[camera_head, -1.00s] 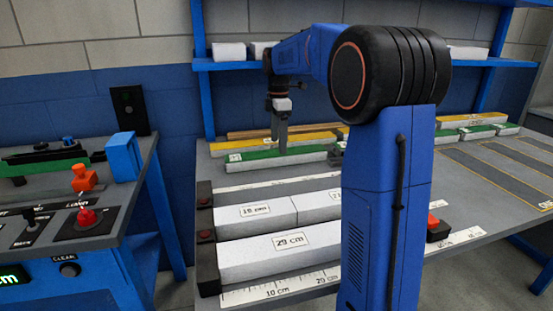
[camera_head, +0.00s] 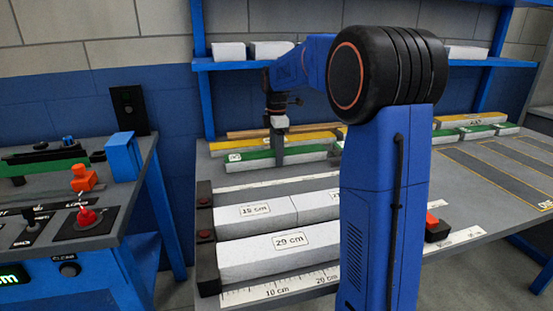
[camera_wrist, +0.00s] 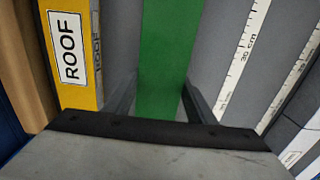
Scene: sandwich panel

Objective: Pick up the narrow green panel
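The narrow green panel (camera_head: 304,150) lies flat on the bench, green on top with a white side, in front of the yellow panel. In the wrist view the green panel (camera_wrist: 168,40) runs up the middle. My gripper (camera_head: 279,158) is lowered at the panel, pointing straight down. In the wrist view the fingers of my gripper (camera_wrist: 160,92) stand apart, one on each side of the green panel. The gripper looks open. Whether the fingers touch the panel, and how deep they reach, is hidden by the gripper body.
A yellow panel labelled ROOF (camera_wrist: 72,60) lies close to the left in the wrist view. White blocks marked 29 cm (camera_head: 290,250) and 15 cm (camera_head: 253,213) lie nearer the front. A ruler strip (camera_wrist: 245,45) lies to the right.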

